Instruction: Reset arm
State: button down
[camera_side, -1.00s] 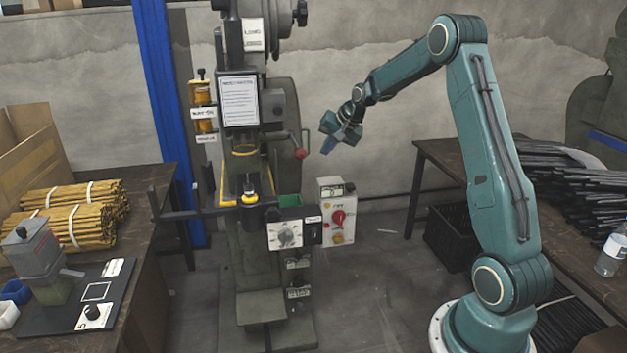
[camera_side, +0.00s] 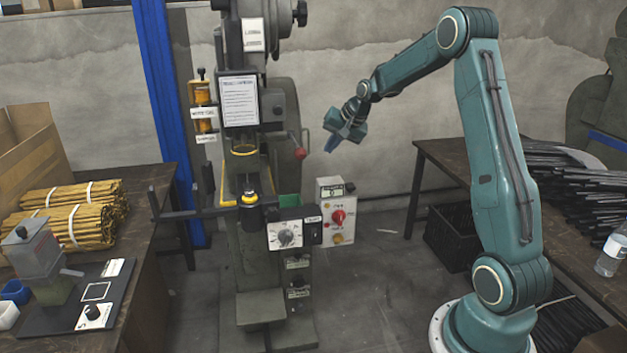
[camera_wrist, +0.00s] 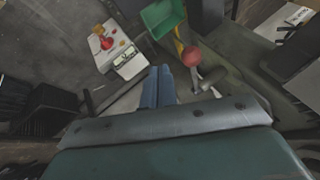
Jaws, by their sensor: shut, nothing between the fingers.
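My gripper (camera_side: 333,144) hangs in the air to the right of the rivet press (camera_side: 277,240), pointing down and left. It is empty, and its blue fingers are together; they also show in the wrist view (camera_wrist: 158,86). The press has a lever with a red knob (camera_side: 300,153), left of my gripper and apart from it. The same red knob (camera_wrist: 191,56) shows right of the fingers in the wrist view. A control box with a red button (camera_side: 338,217) stands at the press's right side, below my gripper.
A table at left holds bundles of brown rods (camera_side: 72,215), a cardboard box (camera_side: 28,150) and a small grey device (camera_side: 38,255). A table at right holds dark rods (camera_side: 560,180) and a bottle (camera_side: 611,252). A black crate (camera_side: 452,238) stands below it. The floor between is clear.

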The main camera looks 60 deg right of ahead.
jog(key=s+a+r+n, duration=0.3)
jog(key=s+a+r, duration=0.25)
jog(key=a, duration=0.55)
jog(key=s+a+r+n, duration=0.3)
jog(key=s+a+r, duration=0.25)
jog(key=a, duration=0.45)
jog(key=s+a+f+n, duration=0.1)
jog(key=s+a+n, duration=0.2)
jog(key=s, duration=0.6)
jog(key=s+a+f+n+g+y, duration=0.1)
jog(key=s+a+n, duration=0.2)
jog(key=s+a, duration=0.3)
jog(key=shift+s+a, duration=0.4)
jog(key=shift+s, duration=1.6)
jog(key=c, duration=2.2)
grip_release()
